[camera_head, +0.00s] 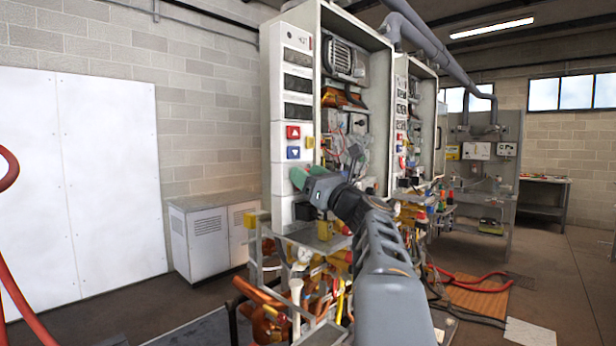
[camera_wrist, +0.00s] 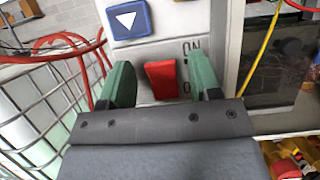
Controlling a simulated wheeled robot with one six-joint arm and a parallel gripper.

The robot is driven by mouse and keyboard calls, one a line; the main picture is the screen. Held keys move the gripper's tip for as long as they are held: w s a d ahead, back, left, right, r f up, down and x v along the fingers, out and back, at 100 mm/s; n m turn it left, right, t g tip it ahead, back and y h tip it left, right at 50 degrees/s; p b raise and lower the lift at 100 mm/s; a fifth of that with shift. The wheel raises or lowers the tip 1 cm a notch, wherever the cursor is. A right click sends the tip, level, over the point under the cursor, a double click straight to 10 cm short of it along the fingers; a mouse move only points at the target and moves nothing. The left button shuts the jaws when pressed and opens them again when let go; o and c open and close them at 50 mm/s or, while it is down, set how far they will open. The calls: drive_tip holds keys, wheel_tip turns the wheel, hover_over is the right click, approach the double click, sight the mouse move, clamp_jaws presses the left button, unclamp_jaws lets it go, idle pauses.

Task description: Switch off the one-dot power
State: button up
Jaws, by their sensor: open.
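A red rocker switch (camera_wrist: 161,79) sits on the white panel of the nearer heater cabinet (camera_head: 281,215). Dark ON and O lettering is printed to its right, partly covered by a finger. My gripper (camera_head: 299,178) is in front of the lower part of this panel. In the wrist view its two green fingers (camera_wrist: 162,72) are apart, one on each side of the switch, with nothing held. I cannot tell whether they touch the panel. The switch is hidden behind my gripper in the head view. A dot mark cannot be made out clearly.
A red up button (camera_head: 293,132) and a blue down button (camera_head: 293,153) are above my gripper. A second heater cabinet (camera_head: 401,110) stands behind to the right. Pipes and valves hang below. Red hoses (camera_wrist: 75,45) and a wire grid are at left in the wrist view.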

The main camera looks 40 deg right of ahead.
drive_tip(key=b+v, duration=0.2)
drive_tip(key=v, duration=1.1)
drive_tip(key=shift+s+f+b, duration=0.25)
drive_tip(key=shift+s+b, duration=0.1)
drive_tip(key=shift+b, duration=0.05)
